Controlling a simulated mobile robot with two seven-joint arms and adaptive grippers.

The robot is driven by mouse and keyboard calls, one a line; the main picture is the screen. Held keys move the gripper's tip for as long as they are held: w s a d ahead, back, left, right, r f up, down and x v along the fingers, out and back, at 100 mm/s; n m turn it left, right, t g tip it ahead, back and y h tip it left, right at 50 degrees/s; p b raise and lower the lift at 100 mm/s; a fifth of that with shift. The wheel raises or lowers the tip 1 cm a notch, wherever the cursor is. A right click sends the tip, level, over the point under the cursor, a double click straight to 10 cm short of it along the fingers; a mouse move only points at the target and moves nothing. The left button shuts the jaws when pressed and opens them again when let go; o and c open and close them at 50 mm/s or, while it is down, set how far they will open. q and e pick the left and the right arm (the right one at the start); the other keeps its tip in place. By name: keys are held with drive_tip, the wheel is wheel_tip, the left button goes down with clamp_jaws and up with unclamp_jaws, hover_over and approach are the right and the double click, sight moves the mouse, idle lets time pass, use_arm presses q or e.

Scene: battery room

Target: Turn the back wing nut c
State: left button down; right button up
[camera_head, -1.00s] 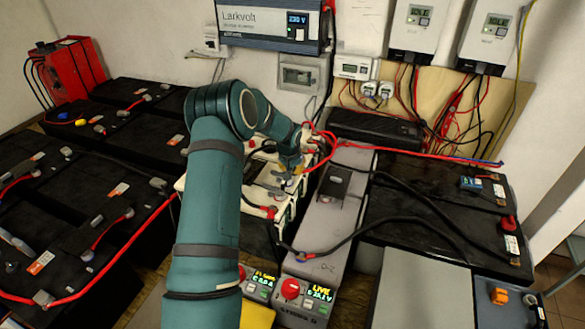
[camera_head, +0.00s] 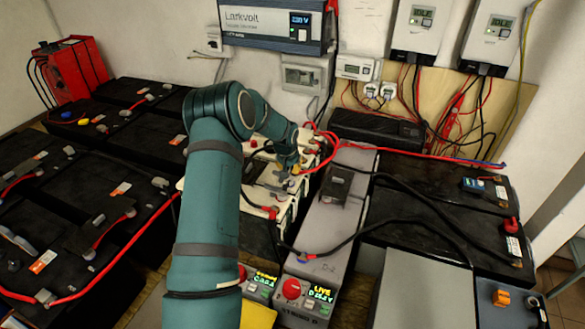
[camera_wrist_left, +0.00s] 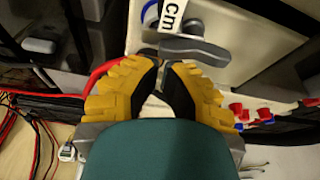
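My left gripper (camera_head: 290,174) reaches down over the cream-coloured battery row (camera_head: 262,172) in the head view. In the left wrist view its yellow fingers with black pads (camera_wrist_left: 161,62) are close together, with a narrow gap at the tips. I cannot tell which piece is wing nut c. My right gripper is not in view.
Black batteries (camera_head: 135,140) with red cables fill the left. A grey case (camera_head: 322,225) with black cables across it stands right of the cream batteries. A blue-grey inverter (camera_head: 270,24) hangs on the wall behind.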

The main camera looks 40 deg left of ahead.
use_arm(q)
drive_tip(key=v, duration=1.1)
drive_tip(key=c, duration=1.2)
unclamp_jaws()
drive_tip(key=shift+s+r, duration=0.15)
drive_tip(key=shift+r, duration=0.25)
drive_tip(key=shift+o, duration=0.9)
drive_tip(key=shift+s+r, duration=0.1)
drive_tip(key=a+f+n+g, duration=0.1)
drive_tip(key=f+n, duration=0.3)
drive_tip(key=n, duration=0.2)
drive_tip(key=a+f+n+g+h+p, duration=0.1)
drive_tip(key=f+n, duration=0.3)
drive_tip(key=n, duration=0.2)
drive_tip(key=a+f+n+g+p, duration=0.1)
drive_tip(key=f+n, duration=0.3)
drive_tip(key=n, duration=0.1)
drive_tip(key=shift+w+f+n+h, duration=0.15)
drive_tip(key=shift+w+n+h, duration=0.15)
drive_tip(key=shift+n, duration=0.1)
